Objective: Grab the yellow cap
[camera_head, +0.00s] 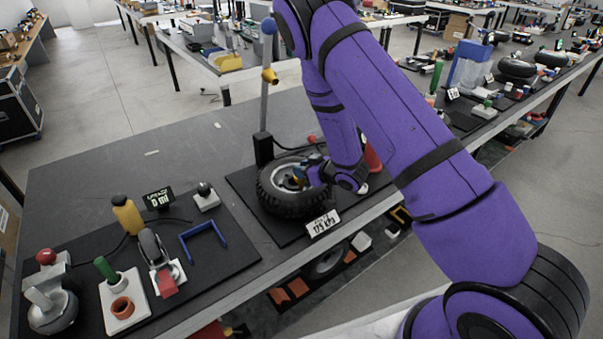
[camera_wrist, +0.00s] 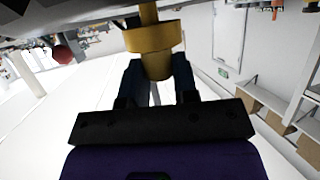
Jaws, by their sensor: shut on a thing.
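The yellow cap (camera_wrist: 153,38) shows at the top middle of the wrist view, with a wide collar and a narrower end. My gripper (camera_wrist: 157,76) has its two dark fingers on either side of the narrower end and is shut on it. In the head view my gripper (camera_head: 302,177) is at the hub of a black tyre (camera_head: 283,205) lying flat on a dark mat. The cap is mostly hidden there by my gripper and the tyre's rim.
A grey post (camera_head: 264,108) with a blue ball and a yellow fitting stands behind the tyre. A pressure display (camera_head: 323,223) is at its front. The table's back left is clear.

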